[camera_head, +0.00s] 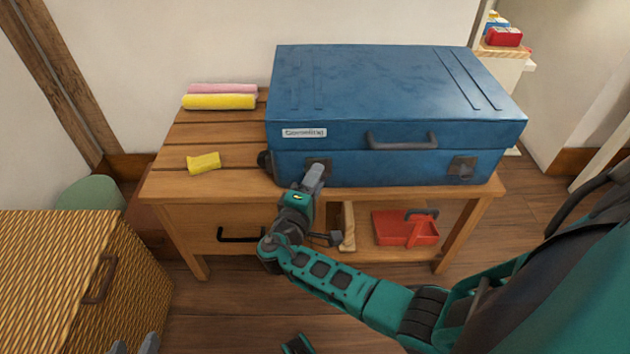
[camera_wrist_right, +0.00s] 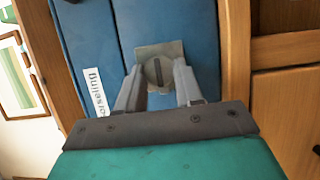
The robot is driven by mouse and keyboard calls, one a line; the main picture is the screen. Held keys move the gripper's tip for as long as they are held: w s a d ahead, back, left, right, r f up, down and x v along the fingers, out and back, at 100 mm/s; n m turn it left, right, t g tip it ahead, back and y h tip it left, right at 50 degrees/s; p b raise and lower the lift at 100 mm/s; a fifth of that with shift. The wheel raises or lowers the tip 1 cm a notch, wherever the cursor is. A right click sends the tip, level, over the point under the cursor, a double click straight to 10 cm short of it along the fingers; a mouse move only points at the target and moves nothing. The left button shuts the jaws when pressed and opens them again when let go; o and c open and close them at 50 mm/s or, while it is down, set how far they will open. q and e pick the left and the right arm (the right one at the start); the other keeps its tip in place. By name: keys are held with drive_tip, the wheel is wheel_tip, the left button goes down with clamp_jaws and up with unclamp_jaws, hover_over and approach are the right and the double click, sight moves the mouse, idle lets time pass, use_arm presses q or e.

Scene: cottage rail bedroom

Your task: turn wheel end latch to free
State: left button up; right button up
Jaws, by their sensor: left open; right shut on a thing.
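The blue suitcase (camera_head: 390,100) lies closed on the wooden bench, with a dark wheel (camera_head: 264,161) at its left end. The wheel end latch is a round turn-piece on a metal plate (camera_wrist_right: 157,70) on the suitcase front, with a dark bar across it. My right gripper (camera_head: 314,174) reaches the latch, and in the wrist view its fingers (camera_wrist_right: 157,86) are on either side of the turn-piece, shut on it. They partly hide it in the head view. The other latch (camera_head: 461,167) is at the right of the front. My left gripper (camera_head: 135,345) is open and empty at the bottom left edge.
The bench (camera_head: 215,130) carries rolled towels (camera_head: 220,101) and a yellow cloth (camera_head: 204,163) left of the suitcase. A red caddy (camera_head: 405,228) sits on the shelf below. A wicker chest (camera_head: 60,290) stands at the left. Floor in front is clear.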

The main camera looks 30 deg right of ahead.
idle(0.4)
drive_tip(key=o, duration=1)
use_arm(q)
drive_tip(key=shift+a, duration=0.1)
